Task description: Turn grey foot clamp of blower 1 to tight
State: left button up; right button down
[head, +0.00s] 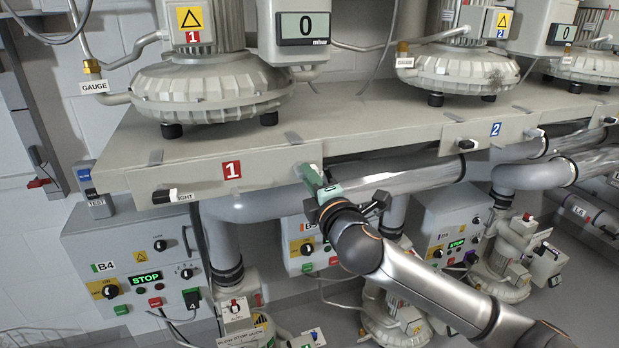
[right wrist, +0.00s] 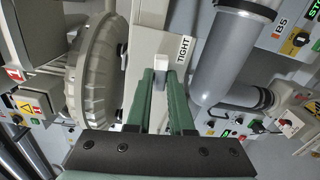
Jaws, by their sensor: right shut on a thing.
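Blower 1 (head: 205,85) stands on a beige bench whose front carries a red "1" plate (head: 232,170). My right gripper (head: 318,180), with green fingers, is at the bench's front edge, right of that plate. A "TIGHT" label (right wrist: 184,48) sits just right of the fingertips there. Another clamp, with a black handle (head: 164,196), is at the left of the bench front, partly over its own label. My left gripper is not in view.
Blower 2 (head: 460,70) and its blue "2" plate (head: 495,129) are to the right. Grey pipes (head: 270,207) run below the bench. Control boxes such as B4 (head: 140,262) stand lower, with green "STOP" displays.

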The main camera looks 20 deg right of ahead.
jog(key=shift+f+m, duration=0.1)
jog(key=shift+m, duration=0.5)
jog(key=c, duration=0.8)
grip_release()
jog(key=shift+s, duration=0.1)
jog(key=s+b, duration=0.1)
jog(key=s, duration=1.1)
jog(key=shift+s+d, duration=0.15)
jog(key=shift+d, duration=0.05)
